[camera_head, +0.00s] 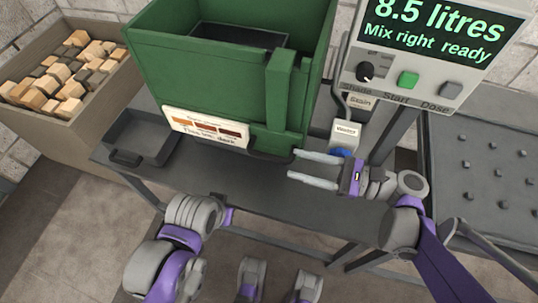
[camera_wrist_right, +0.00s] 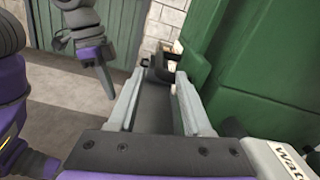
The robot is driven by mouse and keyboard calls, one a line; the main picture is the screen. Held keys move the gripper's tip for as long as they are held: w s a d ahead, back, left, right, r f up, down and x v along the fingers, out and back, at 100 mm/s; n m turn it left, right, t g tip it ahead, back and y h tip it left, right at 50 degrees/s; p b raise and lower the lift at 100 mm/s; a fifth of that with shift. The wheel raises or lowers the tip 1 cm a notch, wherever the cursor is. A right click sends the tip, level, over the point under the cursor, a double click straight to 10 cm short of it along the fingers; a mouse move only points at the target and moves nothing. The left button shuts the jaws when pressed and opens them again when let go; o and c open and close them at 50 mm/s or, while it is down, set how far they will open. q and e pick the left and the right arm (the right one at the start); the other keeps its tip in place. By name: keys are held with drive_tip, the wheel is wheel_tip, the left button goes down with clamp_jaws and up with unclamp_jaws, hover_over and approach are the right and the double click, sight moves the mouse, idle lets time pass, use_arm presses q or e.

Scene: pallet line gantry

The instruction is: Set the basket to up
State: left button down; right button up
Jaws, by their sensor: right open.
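The dark basket (camera_head: 240,36) appears to be the grey-black container inside the open green tank (camera_head: 185,65); only its upper rim and part of its inside show. A green upright (camera_head: 280,90) runs down the tank's front, with a dark bar (camera_head: 270,154) at its foot. My right gripper (camera_head: 295,166) is open and empty, its fingers pointing left just in front of that bar. In the right wrist view its fingers (camera_wrist_right: 157,98) stand apart with nothing between them. My left arm (camera_head: 190,217) is at lower left; its fingers are not clear.
A grey tray (camera_head: 142,135) sits left of the tank on the dark bench (camera_head: 215,180). A bin (camera_head: 70,118) of wooden blocks stands at far left. A control panel (camera_head: 410,75) and a white water box (camera_head: 345,133) are close to my right gripper. A studded table (camera_head: 490,150) is at right.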

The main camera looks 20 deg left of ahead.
sight(268, 155)
drive_tip(key=a, duration=0.8)
drive_tip(key=shift+w+a, duration=0.1)
clamp_jaws()
idle(1.2)
